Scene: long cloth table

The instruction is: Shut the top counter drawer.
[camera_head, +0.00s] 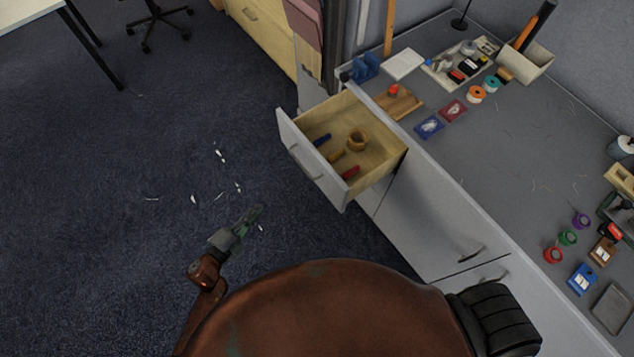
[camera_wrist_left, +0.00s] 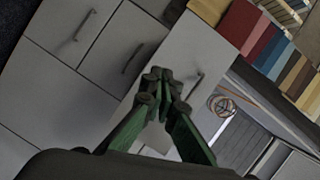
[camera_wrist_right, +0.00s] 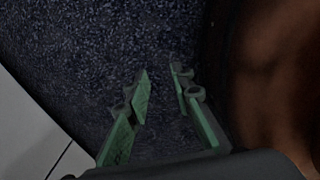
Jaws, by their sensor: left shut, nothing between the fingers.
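The top counter drawer (camera_head: 312,170) is pulled out from the left end of the grey counter in the head view. Its grey front with a bar handle faces left. Inside its wooden box lie a tan tape roll (camera_head: 357,139), a blue item, a yellow item and a red item. My left gripper (camera_head: 256,212) is over the carpet, lower left of the drawer front and apart from it. In the left wrist view its green fingers (camera_wrist_left: 161,76) are together and empty, with grey cabinet fronts beyond. My right gripper (camera_wrist_right: 158,75) has its fingers apart, empty, over dark carpet.
The counter top (camera_head: 490,130) carries a parts tray (camera_head: 460,64), a wooden block (camera_head: 398,102), tape rolls and small packets. Closed grey fronts (camera_head: 430,220) lie below it. Carpet (camera_head: 120,190) left of the drawer is open, with white scraps. A chair base (camera_head: 155,22) stands far back.

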